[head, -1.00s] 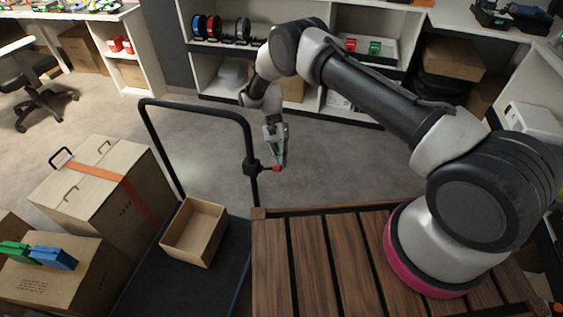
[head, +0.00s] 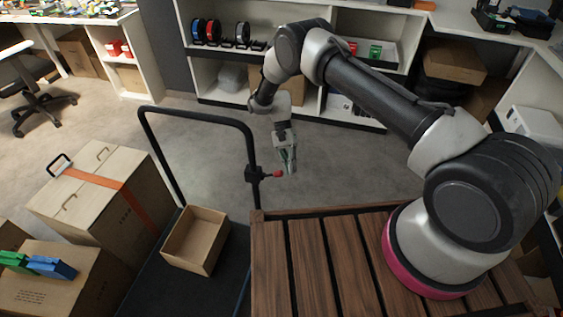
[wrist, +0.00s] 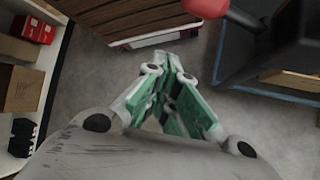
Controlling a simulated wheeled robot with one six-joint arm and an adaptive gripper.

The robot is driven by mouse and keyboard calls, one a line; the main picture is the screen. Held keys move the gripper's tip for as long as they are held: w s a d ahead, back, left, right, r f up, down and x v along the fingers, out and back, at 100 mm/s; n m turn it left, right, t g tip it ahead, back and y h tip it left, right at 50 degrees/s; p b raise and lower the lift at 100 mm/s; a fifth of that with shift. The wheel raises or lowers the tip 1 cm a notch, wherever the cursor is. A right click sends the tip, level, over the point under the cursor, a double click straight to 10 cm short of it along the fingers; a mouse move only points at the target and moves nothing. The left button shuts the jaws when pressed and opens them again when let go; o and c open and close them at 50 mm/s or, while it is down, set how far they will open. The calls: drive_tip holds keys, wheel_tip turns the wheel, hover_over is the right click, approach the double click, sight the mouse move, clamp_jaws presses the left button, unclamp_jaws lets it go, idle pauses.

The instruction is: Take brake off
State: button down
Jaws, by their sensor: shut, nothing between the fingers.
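The brake lever shows as a short dark stem with a red knob (head: 278,174). It sticks out to the right, roughly level, from a black clamp (head: 254,174) on the cart's right handle post. The red knob also shows at the top edge of the wrist view (wrist: 205,7). My gripper (head: 291,171) points down just right of the knob in the head view. Its green-padded fingers (wrist: 163,62) are together and empty. In the wrist view the knob is apart from the fingers; whether they touch is hard to tell from the head view.
The cart's black tube handle (head: 195,116) stands over a dark deck with an open cardboard box (head: 196,240) on it. A strapped carton (head: 95,195) is at left. A slatted wooden top (head: 320,265) lies in front. Floor beyond is clear up to the shelves.

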drive_tip(key=v, duration=1)
drive_tip(key=shift+a, duration=0.4)
drive_tip(key=shift+w+f, duration=0.15)
drive_tip(key=shift+f, duration=0.05)
